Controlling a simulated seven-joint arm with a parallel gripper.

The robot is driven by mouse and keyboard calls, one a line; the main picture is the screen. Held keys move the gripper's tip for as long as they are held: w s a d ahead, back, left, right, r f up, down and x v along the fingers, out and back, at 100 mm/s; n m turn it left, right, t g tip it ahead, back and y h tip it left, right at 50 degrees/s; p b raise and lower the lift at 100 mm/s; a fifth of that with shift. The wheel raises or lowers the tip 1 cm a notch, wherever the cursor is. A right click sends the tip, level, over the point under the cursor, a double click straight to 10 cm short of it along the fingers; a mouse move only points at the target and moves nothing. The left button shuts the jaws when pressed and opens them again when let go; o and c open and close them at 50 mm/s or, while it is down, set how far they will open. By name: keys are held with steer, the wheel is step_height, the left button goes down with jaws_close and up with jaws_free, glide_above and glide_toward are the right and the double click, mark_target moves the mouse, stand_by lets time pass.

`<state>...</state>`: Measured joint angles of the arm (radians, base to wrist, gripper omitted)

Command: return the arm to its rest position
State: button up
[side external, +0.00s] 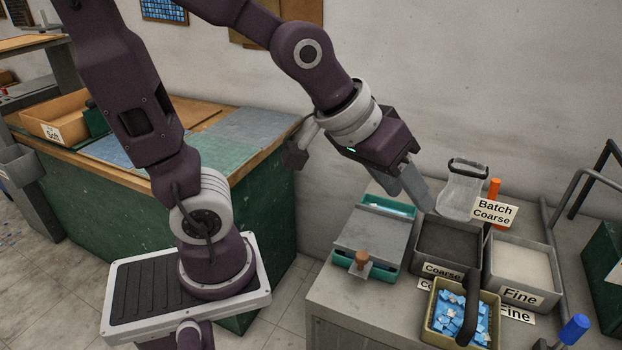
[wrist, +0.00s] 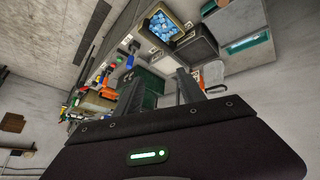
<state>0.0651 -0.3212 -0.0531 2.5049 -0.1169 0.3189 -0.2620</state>
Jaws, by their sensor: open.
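My gripper (side external: 416,190) is at the end of my raised arm, tilted down to the right, over the back of the grey bench. Its fingers are apart, with nothing seen between them, and they also show in the wrist view (wrist: 159,90). Below it is the bin of dark grit labelled Coarse (side external: 447,243). Close to the right of the fingertips stands a clear container with a dark rim (side external: 461,190). The side view does not show clearly how far apart they are.
A grey-lidded teal tray (side external: 372,243), a tub of blue tiles (side external: 461,315) and a pale bin labelled Fine (side external: 524,266) stand on the bench (side external: 345,290). A Batch Coarse sign (side external: 494,212) stands behind. A green-sided table (side external: 110,195) is at left.

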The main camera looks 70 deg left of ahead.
steer(key=s+a+m+g, duration=0.1)
steer(key=s+a, duration=0.1)
steer(key=s, duration=0.4)
steer(key=s+a+r+m+y, duration=0.1)
steer(key=s+a, duration=0.1)
steer(key=s, duration=0.4)
steer(key=shift+s+r+m+g, duration=0.2)
steer(key=shift+r+m+g, duration=0.1)
steer(key=shift+m+g, duration=0.1)
